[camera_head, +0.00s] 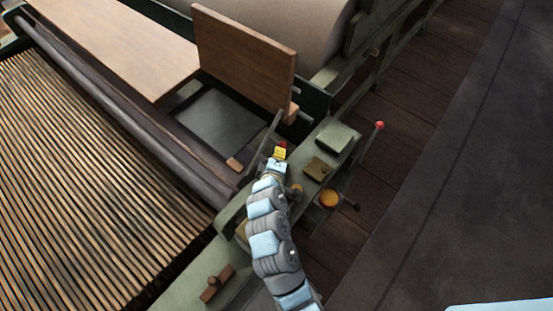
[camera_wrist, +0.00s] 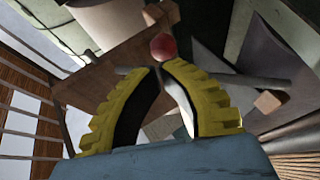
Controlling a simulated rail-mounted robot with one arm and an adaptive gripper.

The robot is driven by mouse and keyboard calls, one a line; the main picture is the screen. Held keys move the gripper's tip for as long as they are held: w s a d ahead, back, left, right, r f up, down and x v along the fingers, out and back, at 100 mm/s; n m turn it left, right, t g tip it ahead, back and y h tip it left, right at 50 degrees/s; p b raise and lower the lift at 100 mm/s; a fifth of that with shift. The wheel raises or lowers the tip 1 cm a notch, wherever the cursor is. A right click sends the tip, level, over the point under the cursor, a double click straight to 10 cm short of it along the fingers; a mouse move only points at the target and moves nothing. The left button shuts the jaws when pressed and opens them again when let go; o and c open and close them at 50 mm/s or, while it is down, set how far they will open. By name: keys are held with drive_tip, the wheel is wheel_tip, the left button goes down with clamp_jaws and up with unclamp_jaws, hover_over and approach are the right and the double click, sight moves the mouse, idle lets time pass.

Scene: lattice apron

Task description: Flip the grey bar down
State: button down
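A thin grey bar (camera_head: 260,145) stands at a slant beside the tilted wooden board, just left of my gripper (camera_head: 281,152) in the head view. In the wrist view a grey bar (camera_wrist: 235,83) runs across behind the fingertips. My gripper (camera_wrist: 163,69) has yellow ridged fingers whose tips nearly meet, with only a narrow gap. I cannot see anything firmly between the tips, and contact with the bar is unclear.
A wooden board (camera_head: 247,55) stands tilted behind the bar. A slatted lattice (camera_head: 80,190) fills the left. A lever with a red knob (camera_head: 379,125) and an orange round cup (camera_head: 329,197) sit to the right of my arm. Dark floor (camera_head: 450,170) lies open at far right.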

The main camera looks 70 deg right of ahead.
drive_tip(key=shift+x, duration=1.4)
drive_tip(key=shift+p, duration=0.6)
